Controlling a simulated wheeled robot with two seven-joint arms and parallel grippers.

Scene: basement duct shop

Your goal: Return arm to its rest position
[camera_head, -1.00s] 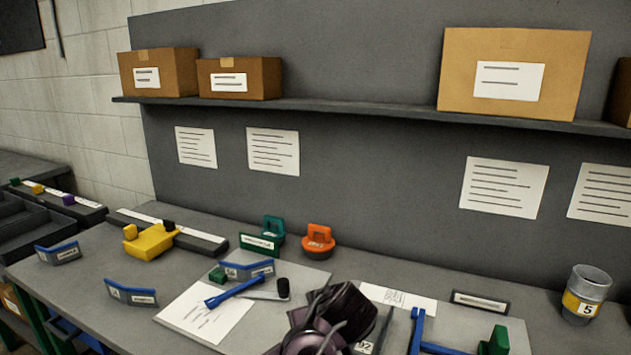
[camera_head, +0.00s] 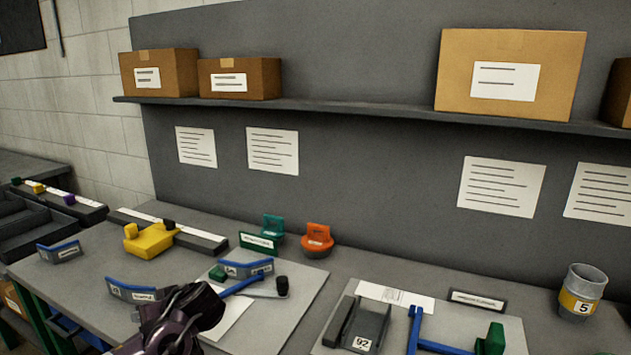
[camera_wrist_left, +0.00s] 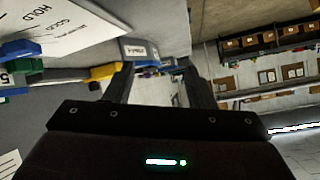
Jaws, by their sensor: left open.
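My left arm's dark purple wrist end (camera_head: 190,312) is at the bottom of the head view, left of centre, over the near part of the bench (camera_head: 75,290). It covers part of a white sheet (camera_head: 232,312). In the left wrist view the two dark fingers of my left gripper (camera_wrist_left: 160,84) stand apart with nothing between them. The fingertips themselves are hard to make out in the head view. My right gripper does not show.
A grey channel piece (camera_head: 368,322) marked 92 lies right of my arm, beside a blue tool (camera_head: 415,330). Blue-edged holders (camera_head: 130,290), a yellow block (camera_head: 150,240), an orange piece (camera_head: 317,240) and a cup (camera_head: 582,290) marked 5 stand around. A shelf (camera_head: 360,108) with boxes runs above.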

